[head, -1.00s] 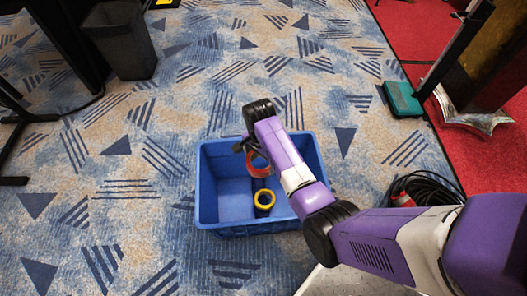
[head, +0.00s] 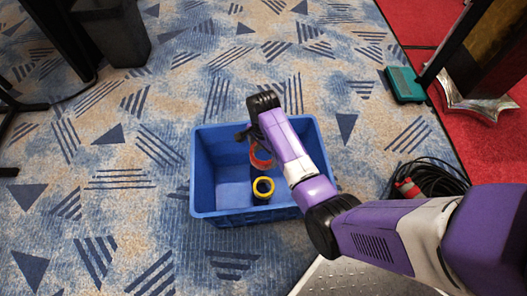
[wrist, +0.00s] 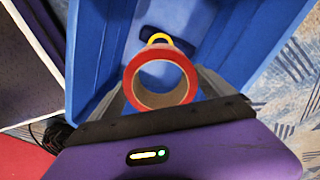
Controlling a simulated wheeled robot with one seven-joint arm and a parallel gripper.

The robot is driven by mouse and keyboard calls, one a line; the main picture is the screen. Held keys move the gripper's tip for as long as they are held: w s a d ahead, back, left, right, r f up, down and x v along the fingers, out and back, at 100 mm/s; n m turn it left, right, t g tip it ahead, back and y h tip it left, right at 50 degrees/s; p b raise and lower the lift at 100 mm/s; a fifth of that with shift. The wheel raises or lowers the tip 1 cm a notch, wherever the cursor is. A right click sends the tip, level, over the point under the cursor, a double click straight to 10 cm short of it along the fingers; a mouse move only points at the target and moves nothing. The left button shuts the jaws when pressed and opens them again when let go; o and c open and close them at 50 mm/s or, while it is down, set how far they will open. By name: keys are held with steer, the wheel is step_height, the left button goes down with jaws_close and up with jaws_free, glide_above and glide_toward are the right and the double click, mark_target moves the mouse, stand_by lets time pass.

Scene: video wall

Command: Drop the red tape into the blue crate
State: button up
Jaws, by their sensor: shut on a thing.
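The red tape (wrist: 160,100) is a ring with a red outer side and a tan inner side, held in my gripper (wrist: 160,98) in the wrist view. In the head view the red tape (head: 261,158) shows at the end of my arm, over the blue crate (head: 250,218). My gripper (head: 258,148) is partly hidden by my arm there. The crate is open at the top and stands on the floor; its inside also fills much of the wrist view (wrist: 98,60). A yellow tape (head: 263,188) lies inside the crate, with a dark thing under or beside it.
A dark bin (head: 112,32) stands at the upper left. A coil of black cable (head: 432,180) with a red plug lies to the right of the crate. A teal box (head: 404,85) is by the red carpet (head: 432,20). The patterned carpet left of the crate is clear.

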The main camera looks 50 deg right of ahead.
steer(key=o, duration=1.4)
step_height(320, 180, up, 8)
steer(key=p, duration=0.3)
steer(key=shift+f, duration=0.1)
